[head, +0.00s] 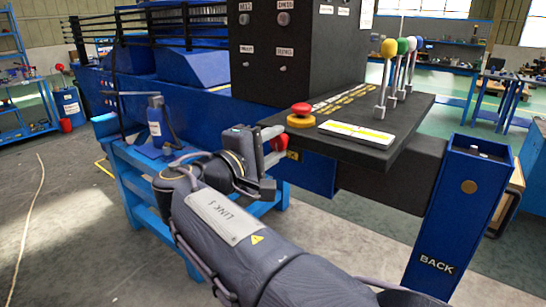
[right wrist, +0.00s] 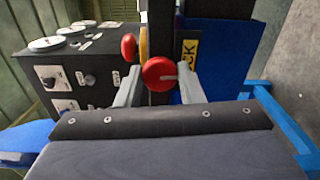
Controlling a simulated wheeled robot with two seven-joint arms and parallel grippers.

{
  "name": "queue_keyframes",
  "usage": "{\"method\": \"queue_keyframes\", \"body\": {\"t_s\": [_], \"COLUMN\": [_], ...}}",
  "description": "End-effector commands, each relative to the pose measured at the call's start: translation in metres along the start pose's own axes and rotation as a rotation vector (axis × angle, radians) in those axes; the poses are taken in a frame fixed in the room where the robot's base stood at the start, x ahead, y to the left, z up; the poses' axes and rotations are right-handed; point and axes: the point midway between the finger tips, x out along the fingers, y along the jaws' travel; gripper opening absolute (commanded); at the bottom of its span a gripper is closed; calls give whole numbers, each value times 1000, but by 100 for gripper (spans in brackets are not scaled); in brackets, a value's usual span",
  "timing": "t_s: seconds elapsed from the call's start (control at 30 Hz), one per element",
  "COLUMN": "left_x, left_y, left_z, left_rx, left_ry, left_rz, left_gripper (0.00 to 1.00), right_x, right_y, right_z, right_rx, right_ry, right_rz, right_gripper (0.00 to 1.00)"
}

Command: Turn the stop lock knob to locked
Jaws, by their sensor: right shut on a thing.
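The stop lock knob is a red round knob (right wrist: 165,73) on the side of the dark console, beside a yellow label (right wrist: 190,50) whose visible letters end in "CK". In the head view the red knob (head: 279,140) is partly hidden by my right gripper (head: 275,146). The right gripper's two grey fingers stand either side of the knob, also in the right wrist view (right wrist: 162,86), and are shut on it. I cannot read the knob's turn position. My left gripper is not in view.
A red mushroom button (head: 301,110) on a yellow base sits on the console top (head: 400,125), just above the gripper. Levers with coloured balls (head: 389,48) stand farther right. A blue post marked BACK (head: 455,220) stands at the right. A blue stand (head: 140,175) is left of my arm.

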Motion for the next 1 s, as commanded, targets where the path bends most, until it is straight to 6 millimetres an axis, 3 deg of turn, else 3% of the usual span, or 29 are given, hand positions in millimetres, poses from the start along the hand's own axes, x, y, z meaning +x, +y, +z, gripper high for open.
{"method": "queue_keyframes", "body": {"t_s": [0.2,0.8,0.83,1.0], "left_x": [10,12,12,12], "left_y": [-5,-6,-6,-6], "left_z": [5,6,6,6], "left_rx": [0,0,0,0], "left_ry": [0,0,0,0], "left_rz": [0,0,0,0], "left_gripper": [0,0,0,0], "right_x": [0,0,0,0], "right_y": [-2,-1,-1,-1], "right_z": [0,0,0,0], "right_rx": [83,118,118,118], "right_ry": [-1,0,0,0], "right_rz": [-2,-3,-3,-2], "right_gripper": [12,12,37,56]}}
